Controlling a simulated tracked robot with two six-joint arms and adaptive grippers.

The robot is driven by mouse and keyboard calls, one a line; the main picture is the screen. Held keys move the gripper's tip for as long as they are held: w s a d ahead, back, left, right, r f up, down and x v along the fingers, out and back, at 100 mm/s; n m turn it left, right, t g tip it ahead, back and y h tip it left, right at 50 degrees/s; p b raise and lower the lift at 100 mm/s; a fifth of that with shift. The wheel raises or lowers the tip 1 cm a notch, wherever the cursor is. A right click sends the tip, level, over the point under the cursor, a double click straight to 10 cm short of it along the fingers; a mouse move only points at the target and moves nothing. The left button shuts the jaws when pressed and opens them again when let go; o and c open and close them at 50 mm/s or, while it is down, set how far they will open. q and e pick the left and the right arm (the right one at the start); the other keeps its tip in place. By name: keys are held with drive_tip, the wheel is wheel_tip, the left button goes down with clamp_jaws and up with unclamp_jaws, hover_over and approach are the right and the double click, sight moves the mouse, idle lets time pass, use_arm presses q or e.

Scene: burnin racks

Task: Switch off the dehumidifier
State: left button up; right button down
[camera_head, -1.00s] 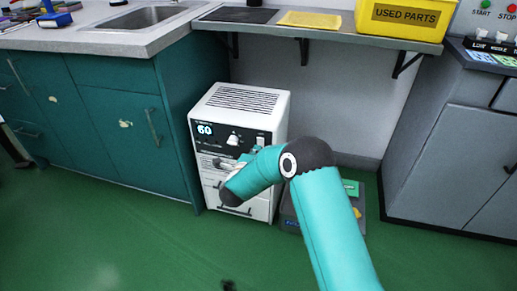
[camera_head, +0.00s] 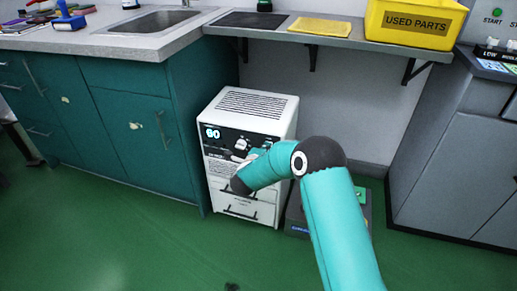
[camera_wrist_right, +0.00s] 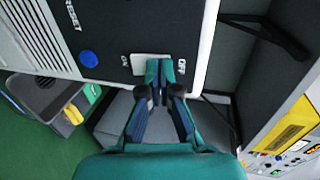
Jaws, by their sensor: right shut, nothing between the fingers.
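The dehumidifier (camera_head: 262,104) is a white box with a slatted top and a dark front panel, standing on the floor beside the teal cabinet. Its display (camera_head: 212,133) is lit and reads 60. In the right wrist view its panel (camera_wrist_right: 105,35) appears turned sideways, with a white switch (camera_wrist_right: 141,62) between the words ON and OFF. My right gripper (camera_wrist_right: 160,72) is shut and empty, its fingertips over the OFF end of the switch. Whether they touch it is unclear. In the head view my right arm hides much of the lower front. My left gripper is not in view.
A blue button (camera_wrist_right: 88,58) marked RESET is on the same panel. A grey bin (camera_wrist_right: 45,92) stands on the floor beside the dehumidifier. A shelf with a yellow USED PARTS box (camera_head: 415,24) runs above. Green floor (camera_head: 130,240) is clear in front.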

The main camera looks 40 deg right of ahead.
drive_tip(key=shift+f, duration=0.2)
drive_tip(key=r+p+v, duration=0.1)
drive_tip(key=v, duration=1.3)
drive_tip(key=shift+w+d+r+p, duration=0.15)
drive_tip(key=shift+w+r+p, duration=0.05)
drive_tip(key=shift+p, duration=0.15)
